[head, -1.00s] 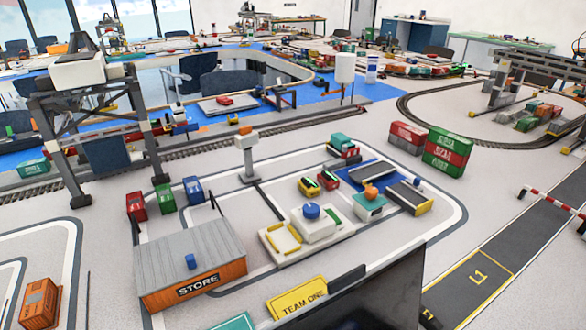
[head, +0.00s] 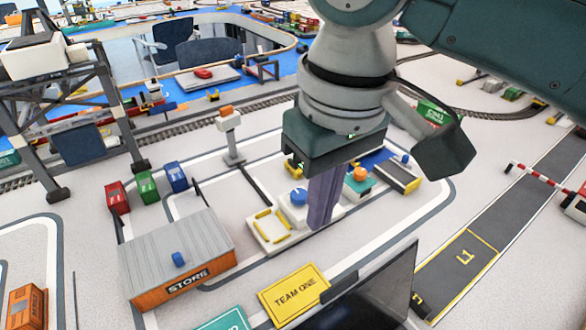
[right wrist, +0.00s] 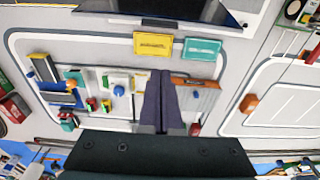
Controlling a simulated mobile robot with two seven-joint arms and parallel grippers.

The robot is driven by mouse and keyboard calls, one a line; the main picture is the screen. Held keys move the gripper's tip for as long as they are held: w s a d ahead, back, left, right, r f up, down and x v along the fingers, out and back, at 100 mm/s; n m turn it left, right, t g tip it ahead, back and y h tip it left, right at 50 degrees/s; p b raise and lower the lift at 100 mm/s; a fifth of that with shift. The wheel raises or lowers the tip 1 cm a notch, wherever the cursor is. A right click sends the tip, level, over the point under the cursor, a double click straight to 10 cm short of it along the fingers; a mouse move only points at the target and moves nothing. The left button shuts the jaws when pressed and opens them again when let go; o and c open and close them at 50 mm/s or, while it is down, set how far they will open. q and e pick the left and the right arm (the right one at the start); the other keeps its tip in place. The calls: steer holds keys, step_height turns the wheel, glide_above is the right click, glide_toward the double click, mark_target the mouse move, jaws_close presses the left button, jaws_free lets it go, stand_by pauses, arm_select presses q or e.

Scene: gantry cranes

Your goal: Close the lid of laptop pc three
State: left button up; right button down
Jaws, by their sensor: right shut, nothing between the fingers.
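A laptop (head: 372,292) stands at the bottom of the head view. Its dark screen is raised and seen at a slant; its lower part is cut off by the frame. A dark screen edge (right wrist: 185,8) also shows at the top of the right wrist view. No number is readable on it. My right gripper (head: 319,222) points down over the model yard, behind and above the laptop, apart from it. Its purple-grey fingers are shut and empty, and they also show in the right wrist view (right wrist: 162,74). My left gripper is not in view.
A yellow TEAM ONE sign (head: 294,294) and a teal sign (head: 222,319) lie beside the laptop. The STORE building (head: 178,258) is left of my right gripper. A gantry crane (head: 60,100) stands at far left. A dark road (head: 465,255) runs at right.

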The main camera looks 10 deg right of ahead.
step_height(320, 180, down, 10)
steer(key=w+b, duration=0.1)
steer(key=b, duration=0.1)
steer(key=shift+s+d+r+p, duration=0.2)
steer(key=shift+s+p, duration=0.4)
steer(key=shift+p, duration=0.05)
steer(key=shift+s+d+r+p, duration=0.2)
steer(key=shift+s+p, duration=0.4)
steer(key=shift+s+d+r+p, duration=0.2)
steer(key=shift+s+p, duration=0.4)
steer(key=shift+p, duration=0.05)
